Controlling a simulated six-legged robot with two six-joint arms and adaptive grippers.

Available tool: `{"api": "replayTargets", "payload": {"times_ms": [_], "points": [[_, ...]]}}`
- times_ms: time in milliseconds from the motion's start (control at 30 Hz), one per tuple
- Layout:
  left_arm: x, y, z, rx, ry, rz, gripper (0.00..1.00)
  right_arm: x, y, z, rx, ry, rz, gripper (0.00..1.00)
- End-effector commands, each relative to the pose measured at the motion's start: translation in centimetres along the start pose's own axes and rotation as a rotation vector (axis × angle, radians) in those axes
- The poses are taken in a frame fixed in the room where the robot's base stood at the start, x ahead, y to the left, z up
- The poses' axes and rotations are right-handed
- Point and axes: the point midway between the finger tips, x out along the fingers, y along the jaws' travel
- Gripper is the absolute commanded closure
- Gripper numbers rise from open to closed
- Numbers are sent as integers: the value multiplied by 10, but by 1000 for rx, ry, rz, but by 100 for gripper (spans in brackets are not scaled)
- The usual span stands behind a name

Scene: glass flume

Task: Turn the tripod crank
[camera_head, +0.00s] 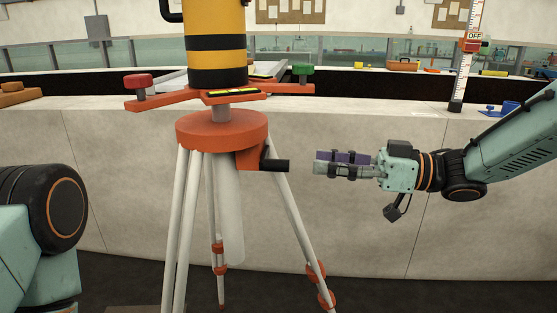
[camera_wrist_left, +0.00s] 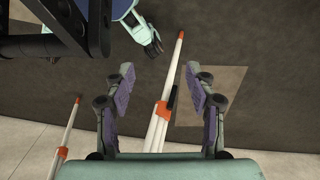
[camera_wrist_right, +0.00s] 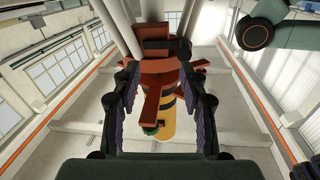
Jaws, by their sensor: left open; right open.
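The tripod (camera_head: 222,131) stands upright with an orange head and white legs. Its crank is an orange block with a black handle (camera_head: 275,165) sticking out to the right below the head. My right gripper (camera_head: 319,163) is open and empty, level with the handle and a short gap to its right. In the right wrist view the orange tripod head (camera_wrist_right: 158,75) shows between and beyond its open fingers (camera_wrist_right: 158,85). My left gripper (camera_wrist_left: 160,75) is open and empty, outside the head view; white tripod legs (camera_wrist_left: 157,130) show beyond its fingers.
A yellow-and-black banded instrument (camera_head: 215,45) stands on the tripod's levelling plate, with a red knob (camera_head: 138,80) and a green knob (camera_head: 302,69). A pale flume wall (camera_head: 400,235) runs behind. A measuring staff (camera_head: 467,60) stands on its ledge.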

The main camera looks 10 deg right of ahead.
Motion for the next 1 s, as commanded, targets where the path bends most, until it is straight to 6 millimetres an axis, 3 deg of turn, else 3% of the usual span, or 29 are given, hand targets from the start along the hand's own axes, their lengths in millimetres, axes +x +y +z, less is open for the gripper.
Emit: {"api": "replayTargets", "payload": {"times_ms": [200,467,1000], "points": [[0,0,0,1,-1,0,45,-4,-24,2,55,-29,-109,57],[2,0,0,0,-1,0,45,-1,-30,2,111,-27,-126,57],[18,0,0,0,-1,0,45,67,-35,4,109,-28,-123,57]]}}
